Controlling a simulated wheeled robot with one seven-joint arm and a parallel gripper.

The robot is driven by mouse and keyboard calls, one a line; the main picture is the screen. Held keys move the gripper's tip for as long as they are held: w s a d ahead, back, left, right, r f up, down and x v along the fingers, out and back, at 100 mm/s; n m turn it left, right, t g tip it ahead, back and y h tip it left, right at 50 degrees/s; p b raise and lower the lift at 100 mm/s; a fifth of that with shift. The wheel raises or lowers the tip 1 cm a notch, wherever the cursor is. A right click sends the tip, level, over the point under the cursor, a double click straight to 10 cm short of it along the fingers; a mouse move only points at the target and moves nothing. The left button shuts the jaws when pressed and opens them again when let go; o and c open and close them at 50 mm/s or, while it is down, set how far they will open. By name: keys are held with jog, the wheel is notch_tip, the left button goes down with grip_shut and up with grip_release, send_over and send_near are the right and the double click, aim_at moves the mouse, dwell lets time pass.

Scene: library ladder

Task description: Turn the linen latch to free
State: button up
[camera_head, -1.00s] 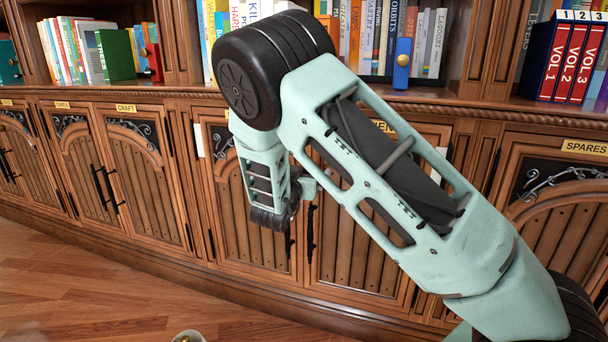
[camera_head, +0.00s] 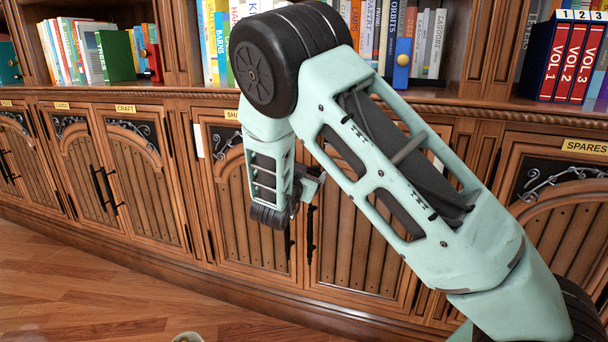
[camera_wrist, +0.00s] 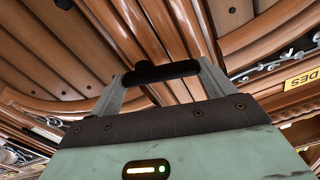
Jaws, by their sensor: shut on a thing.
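The linen label is hidden in the head view. I cannot tell how far the latch is turned.
Carved cabinet doors (camera_head: 145,185) with black pulls run along the wall, under shelves of books. A SPARES label (camera_head: 584,147) is at right. A partly visible label (camera_wrist: 303,79) ends in "DES". Wooden floor (camera_head: 75,290) is clear at lower left.

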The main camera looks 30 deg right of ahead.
jog(key=m+b, duration=0.1)
jog(key=m, duration=0.3)
jog(key=shift+s+d+r+b, duration=0.15)
jog(key=shift+s+d+b, duration=0.05)
jog(key=shift+b, duration=0.2)
jog(key=m+b, duration=0.2)
jog(key=m, duration=0.1)
jog(key=shift+s+d+r+m+b, duration=0.15)
jog(key=shift+s+m+b, duration=0.05)
jog(key=shift+m+b, duration=0.15)
jog(key=m+b, duration=0.2)
jog(key=b, duration=0.1)
jog(key=m+b, duration=0.1)
jog(key=m, duration=0.1)
jog(key=shift+s+d, duration=0.25)
jog(key=shift+s, duration=0.05)
jog(key=m+b, duration=0.2)
jog(key=b, duration=0.1)
jog(key=shift+s+d+r+m, duration=0.1)
jog(key=shift+s+r+m, duration=0.1)
jog(key=shift+m, duration=0.15)
jog(key=o, duration=0.9)
jog(key=shift+s+a+r, duration=0.15)
jog(key=shift+s+a, duration=0.15)
jog(key=shift+a, duration=0.1)
jog(key=p+v, duration=0.5)
jog(key=v, duration=1.1)
jog(key=shift+s, duration=0.2)
jog(key=shift+a, duration=0.2)
